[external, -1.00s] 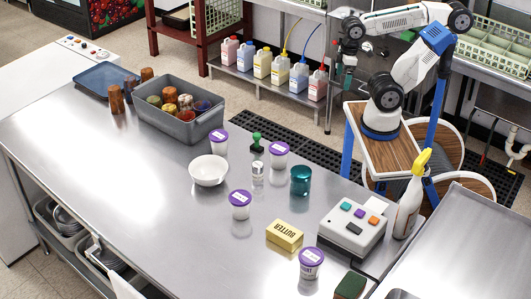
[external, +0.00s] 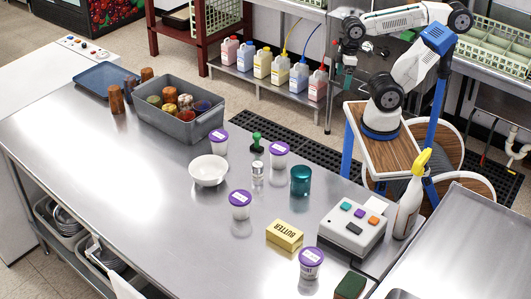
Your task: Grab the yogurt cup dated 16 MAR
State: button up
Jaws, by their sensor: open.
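Several yogurt cups with purple lids and white labels stand upright on the steel table. One cup (external: 240,206) is at the middle. Another cup (external: 279,154) is behind it to the right. A third cup (external: 219,143) stands near the grey bin. Another cup (external: 310,264) is at the front, beside the butter. The dates on the lids are too small to read, so I cannot tell which is 16 MAR. My gripper (external: 347,80) hangs from the arm at the upper right, open and empty, beyond the table's back edge and away from all cups.
A white bowl (external: 208,170), a green-handled stamp (external: 257,144), a shaker (external: 257,174) and a teal tumbler (external: 300,181) stand among the cups. Butter (external: 285,235), a button box (external: 352,229), a spray bottle (external: 410,203) and a sponge (external: 350,285) are at right. The table's left front is clear.

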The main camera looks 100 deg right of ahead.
jog(key=shift+c, duration=0.9)
jog(key=shift+w, duration=0.1)
jog(key=w+a+r+n+t, duration=0.15)
jog(key=w+a, duration=0.35)
jog(key=w, duration=0.8)
jog(key=n+t+y, duration=0.6)
jog(key=t+y, duration=0.2)
send_over(245, 194)
jog(key=s+d, duration=0.2)
notch_tip(245, 194, down, 9)
notch_tip(245, 194, down, 6)
jog(key=shift+a+r, duration=0.15)
jog(key=x, duration=0.5)
jog(key=shift+f, duration=0.25)
jog(key=c, duration=1.1)
